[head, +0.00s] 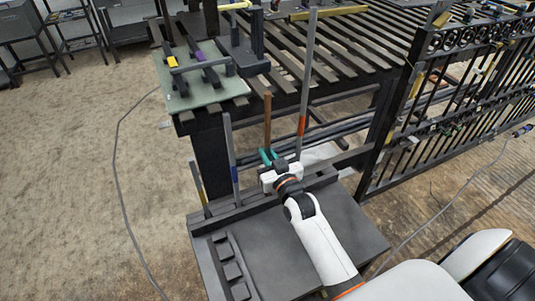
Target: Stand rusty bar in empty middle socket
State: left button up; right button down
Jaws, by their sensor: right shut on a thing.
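The rusty bar (267,112) is brown and stands upright between two grey bars. My right gripper (267,156), with teal fingers, is shut on its lower part. The gripper hides the bar's lower end and the middle socket, so I cannot tell whether the bar is in it. A grey bar with a blue band (231,150) stands to the left, and a taller grey bar with an orange band (305,80) stands to the right. The dark socket rail (228,214) runs along the back edge of the low dark table. My left gripper is not in view.
The low dark table (262,252) has small blocks (229,270) at its left. A slatted bench (335,45) with tools and a green mat (182,92) stands behind. A black scrollwork gate (440,105) is at the right. A cable (115,160) crosses open floor at left.

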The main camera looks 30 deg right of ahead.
jog(key=shift+f+b, duration=0.9)
jog(key=shift+f, duration=0.3)
dwell(0.7)
jog(key=c, duration=1.3)
grip_release()
jog(key=shift+c, duration=0.2)
jog(key=s, duration=1.2)
jog(key=shift+a+b, duration=0.35)
jog(key=shift+f, duration=0.15)
